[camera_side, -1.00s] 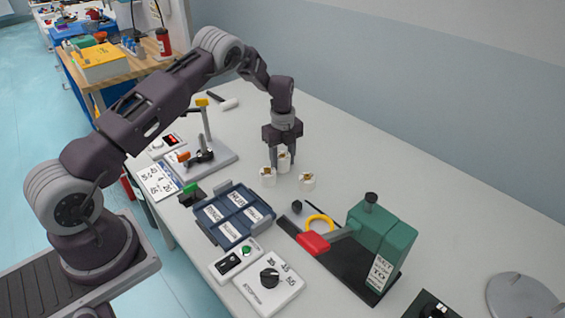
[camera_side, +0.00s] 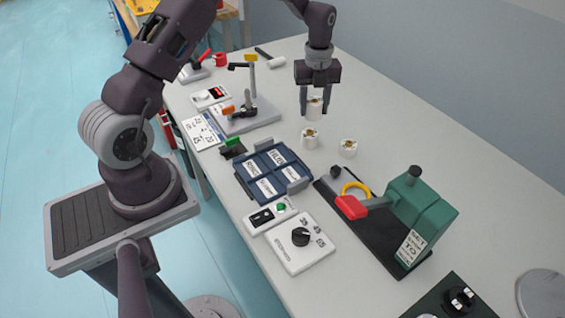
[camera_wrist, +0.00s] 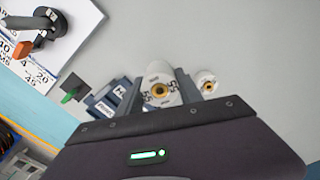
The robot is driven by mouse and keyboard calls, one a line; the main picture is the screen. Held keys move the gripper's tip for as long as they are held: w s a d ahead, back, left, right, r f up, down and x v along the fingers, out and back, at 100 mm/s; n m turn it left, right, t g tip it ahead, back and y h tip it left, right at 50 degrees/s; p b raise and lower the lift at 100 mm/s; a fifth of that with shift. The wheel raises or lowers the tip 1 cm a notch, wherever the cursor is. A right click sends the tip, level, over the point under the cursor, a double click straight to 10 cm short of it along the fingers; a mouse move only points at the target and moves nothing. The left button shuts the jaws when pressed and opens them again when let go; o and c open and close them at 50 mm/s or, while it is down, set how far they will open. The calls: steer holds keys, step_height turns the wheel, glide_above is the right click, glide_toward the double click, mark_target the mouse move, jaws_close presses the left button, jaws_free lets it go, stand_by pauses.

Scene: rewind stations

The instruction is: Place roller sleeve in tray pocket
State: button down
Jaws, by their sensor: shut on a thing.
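My gripper (camera_side: 315,108) is shut on a white roller sleeve (camera_side: 314,103) with a brass-coloured core and holds it upright, apparently above the table. In the wrist view the held sleeve (camera_wrist: 158,76) sits between the two fingers and shows "55" marks. Two similar sleeves, a left one (camera_side: 310,139) and a right one (camera_side: 348,148), stand on the table nearer the side camera. The blue tray (camera_side: 245,184) has several labelled pockets, with no sleeve visible in them. It lies left of and nearer than the gripper; part of it (camera_wrist: 102,108) shows in the wrist view.
A green press with a red handle (camera_side: 350,207) stands right of the tray. A dial box (camera_side: 300,243) and a button box (camera_side: 268,215) lie in front. A grey stand (camera_side: 240,118) and number card (camera_side: 200,131) are to the left. The table right of the gripper is clear.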

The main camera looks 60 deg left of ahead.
steer(key=s+d+m, duration=0.4)
steer(key=s+m, duration=0.5)
steer(key=s, duration=0.2)
step_height(320, 180, up, 2)
steer(key=m, duration=1)
glide_above(267, 188)
steer(key=shift+m, duration=0.3)
step_height(267, 188, down, 9)
steer(key=shift+s+f, duration=0.1)
steer(key=shift+f, duration=0.35)
steer(key=c, duration=0.8)
jaws_free()
steer(key=shift+f, duration=0.1)
steer(key=shift+a, duration=0.1)
